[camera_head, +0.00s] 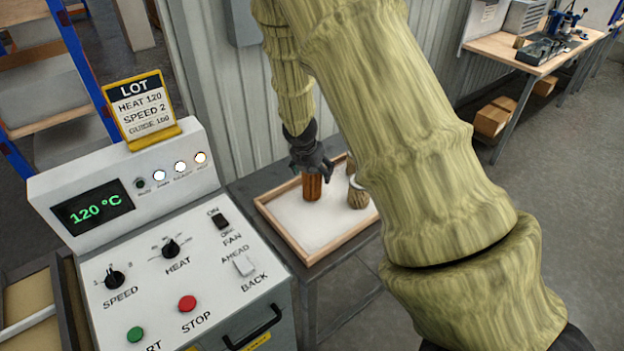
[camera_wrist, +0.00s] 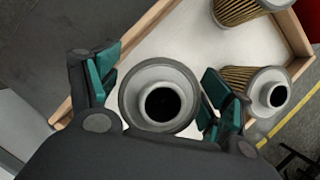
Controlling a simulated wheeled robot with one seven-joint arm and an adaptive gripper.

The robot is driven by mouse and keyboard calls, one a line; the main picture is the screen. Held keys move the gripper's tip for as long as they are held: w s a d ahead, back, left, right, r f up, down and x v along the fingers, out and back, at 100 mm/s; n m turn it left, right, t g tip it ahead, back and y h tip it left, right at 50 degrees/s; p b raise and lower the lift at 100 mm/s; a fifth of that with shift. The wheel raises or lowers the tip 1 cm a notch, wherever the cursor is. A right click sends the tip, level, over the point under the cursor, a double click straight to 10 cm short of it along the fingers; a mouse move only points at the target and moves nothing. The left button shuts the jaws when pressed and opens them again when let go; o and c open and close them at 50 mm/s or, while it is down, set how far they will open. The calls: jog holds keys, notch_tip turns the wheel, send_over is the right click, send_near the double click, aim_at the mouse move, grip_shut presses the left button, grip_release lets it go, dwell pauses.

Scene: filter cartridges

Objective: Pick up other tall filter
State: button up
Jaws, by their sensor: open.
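A filter with an orange-brown side (camera_head: 312,188) stands upright in the tray, directly under my gripper (camera_head: 312,166). In the wrist view its round grey top (camera_wrist: 158,97), with a dark central hole, sits between the fingers of my gripper (camera_wrist: 161,88). My gripper is open, with a finger on each side of that top; I cannot tell whether either touches it. Another pleated filter (camera_wrist: 240,10) is partly cut off at the top.
The tray (camera_head: 284,237) has a wooden rim and a white floor, and stands on a grey table. A control panel (camera_head: 175,265) with knobs and buttons reads 120 °C at left. A lot card (camera_head: 140,108) stands on it. A corrugated wall is behind.

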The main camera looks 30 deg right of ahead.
jog(key=shift+w+d+f, duration=0.15)
jog(key=shift+d+f, duration=0.05)
jog(key=shift+f, duration=0.5)
jog(key=c, duration=1.2)
jog(key=shift+o, duration=0.2)
jog(key=shift+r, duration=0.1)
